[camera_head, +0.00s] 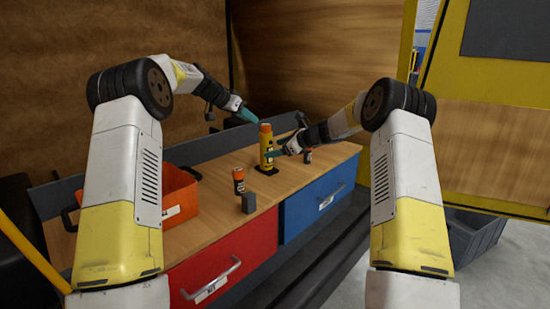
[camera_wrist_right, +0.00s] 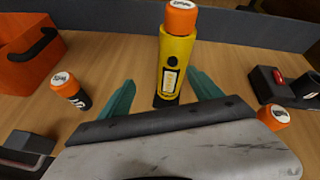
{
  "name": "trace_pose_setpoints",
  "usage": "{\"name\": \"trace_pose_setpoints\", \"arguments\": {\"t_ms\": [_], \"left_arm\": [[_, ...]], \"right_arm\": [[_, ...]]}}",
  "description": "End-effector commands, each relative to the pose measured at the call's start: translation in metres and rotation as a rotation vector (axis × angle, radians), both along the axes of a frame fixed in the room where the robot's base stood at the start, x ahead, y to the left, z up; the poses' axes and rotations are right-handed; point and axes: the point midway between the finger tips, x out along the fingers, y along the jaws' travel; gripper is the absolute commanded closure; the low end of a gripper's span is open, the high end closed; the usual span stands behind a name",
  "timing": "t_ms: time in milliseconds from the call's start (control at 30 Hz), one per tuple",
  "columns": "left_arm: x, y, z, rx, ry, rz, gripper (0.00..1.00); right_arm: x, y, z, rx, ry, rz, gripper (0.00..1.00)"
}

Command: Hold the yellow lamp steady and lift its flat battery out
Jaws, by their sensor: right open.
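The yellow lamp (camera_head: 263,158) stands upright on the wooden bench. An orange-topped battery (camera_head: 265,128) sticks out of its top; the right wrist view shows the lamp (camera_wrist_right: 177,62) with the battery (camera_wrist_right: 180,18) and a pale label on its end. My right gripper (camera_head: 278,151) is open, low on the near side of the lamp. In the right wrist view its teal fingers (camera_wrist_right: 162,97) stand either side of the lamp's lower body, with gaps visible. My left gripper (camera_head: 253,119) is just up and left of the battery top; its jaw gap is too small to make out.
An orange-and-black battery (camera_head: 239,180) stands left of the lamp, another (camera_wrist_right: 272,118) to its right. A dark block (camera_head: 248,203) is near the front edge. An orange bin (camera_head: 180,195) stands at left. A black device with a red part (camera_wrist_right: 272,85) sits right.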

Motion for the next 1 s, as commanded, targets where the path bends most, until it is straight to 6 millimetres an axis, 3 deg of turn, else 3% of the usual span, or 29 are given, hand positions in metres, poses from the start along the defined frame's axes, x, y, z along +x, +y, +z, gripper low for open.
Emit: {"name": "trace_pose_setpoints", "arguments": {"t_ms": [100,233,400,733,1000], "left_arm": [[0.000,0.000,0.000,0.000,0.000,0.000,0.64],[0.000,0.000,0.000,0.000,0.000,0.000,0.64],[0.000,0.000,0.000,0.000,0.000,0.000,0.64],[0.000,0.000,0.000,0.000,0.000,0.000,0.64],[0.000,0.000,0.000,0.000,0.000,0.000,0.64]], "right_arm": [[0.020,0.004,-0.029,0.112,0.073,-0.062,0.26],[0.032,0.005,-0.045,0.188,0.119,-0.107,0.26],[0.040,0.010,-0.054,0.222,0.140,-0.126,0.26],[0.068,0.045,-0.073,0.220,0.141,-0.124,0.26],[0.082,0.060,-0.081,0.221,0.140,-0.124,0.26]]}}
